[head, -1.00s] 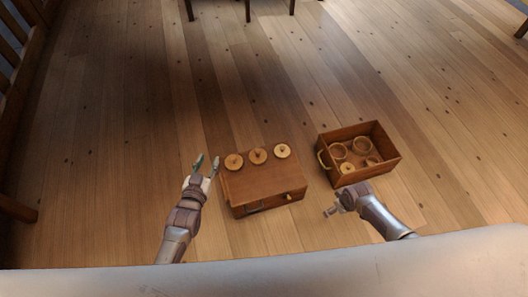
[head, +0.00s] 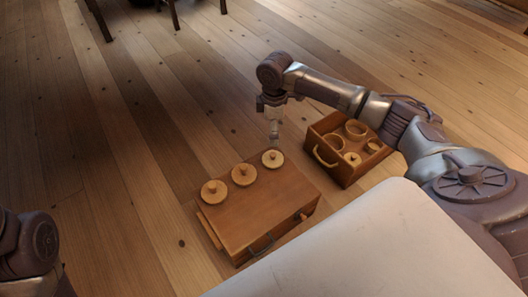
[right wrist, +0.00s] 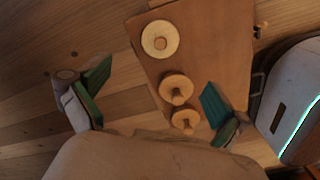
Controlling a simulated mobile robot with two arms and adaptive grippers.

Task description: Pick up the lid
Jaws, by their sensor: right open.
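Three round wooden lids with knobs stand in a row on top of a brown wooden box (head: 262,205): a left lid (head: 214,191), a middle lid (head: 244,174) and a right lid (head: 273,158). My right gripper (head: 274,139) points down near the right lid in the head view. In the right wrist view its green-padded fingers (right wrist: 157,77) are spread apart and empty, and the three lids show around and below the gap. I cannot tell how high the fingers are. My left gripper is out of view; only part of that arm shows at the lower left.
An open wooden crate (head: 326,171) with a rope-like handle stands right of the box. It holds several round pieces, one a knobbed lid (head: 352,158). My right forearm passes over its edge. Chair legs stand at the far left; the floor between is clear.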

